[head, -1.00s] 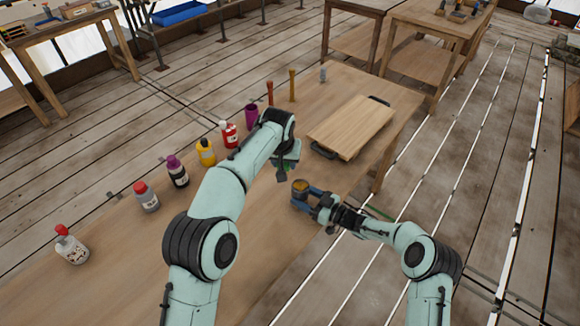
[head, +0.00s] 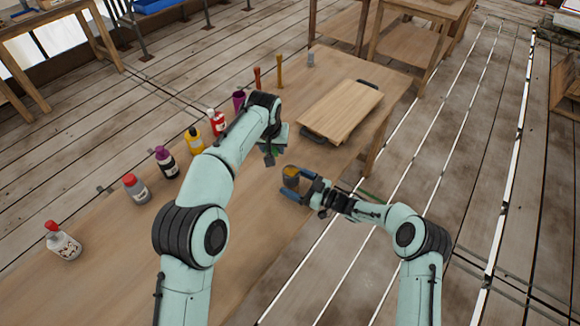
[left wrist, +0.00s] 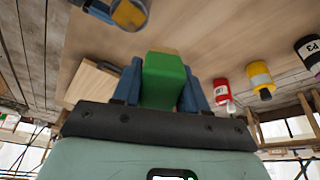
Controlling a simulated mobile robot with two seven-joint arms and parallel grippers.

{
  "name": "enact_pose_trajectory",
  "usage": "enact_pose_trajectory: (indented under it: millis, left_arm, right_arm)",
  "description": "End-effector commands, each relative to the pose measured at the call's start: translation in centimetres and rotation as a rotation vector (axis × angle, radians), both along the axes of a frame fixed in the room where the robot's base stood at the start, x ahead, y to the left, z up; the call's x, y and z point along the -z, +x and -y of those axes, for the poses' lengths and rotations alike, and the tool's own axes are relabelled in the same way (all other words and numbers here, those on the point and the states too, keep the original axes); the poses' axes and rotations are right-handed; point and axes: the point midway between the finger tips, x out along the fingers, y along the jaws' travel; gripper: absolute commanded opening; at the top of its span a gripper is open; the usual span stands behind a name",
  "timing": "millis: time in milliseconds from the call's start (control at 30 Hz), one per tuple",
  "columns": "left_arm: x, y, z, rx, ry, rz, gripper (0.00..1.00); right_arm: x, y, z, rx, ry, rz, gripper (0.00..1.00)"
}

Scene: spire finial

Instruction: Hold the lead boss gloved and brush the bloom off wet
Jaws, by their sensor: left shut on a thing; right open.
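My left gripper (head: 272,153) is shut on a green block-like thing, seen end-on between its blue fingers in the left wrist view (left wrist: 164,80). It is over the table, in front of the wooden board. A small round jar-like thing with an amber top (head: 291,174) stands near the table's front edge; part of it also shows at the top of the left wrist view (left wrist: 130,14). My right gripper (head: 298,184) is open, its blue fingers on either side of the jar-like thing. I cannot tell whether they touch it. No lead boss or glove is clearly recognisable.
The wooden board (head: 340,112) lies farther back on the table (head: 120,258). Several bottles, including a yellow one (head: 193,141) and a red one (head: 217,122), line the left side. Two upright handles (head: 279,71) stand behind them.

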Motion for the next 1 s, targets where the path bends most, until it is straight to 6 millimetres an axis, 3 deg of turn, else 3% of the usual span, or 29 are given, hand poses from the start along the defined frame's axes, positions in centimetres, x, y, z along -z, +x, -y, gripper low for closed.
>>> enact_pose_trajectory:
  millis: [600,1000]
  left_arm:
    - [0.0,0.0,0.0,0.0,0.0,0.001,0.18]
    - [0.0,0.0,0.0,0.0,0.0,0.001,0.18]
  right_arm:
    - [0.0,-5.3,9.3,0.002,-0.001,0.0,0.9]
    - [0.0,-5.9,10.3,0.001,0.0,0.0,0.9]
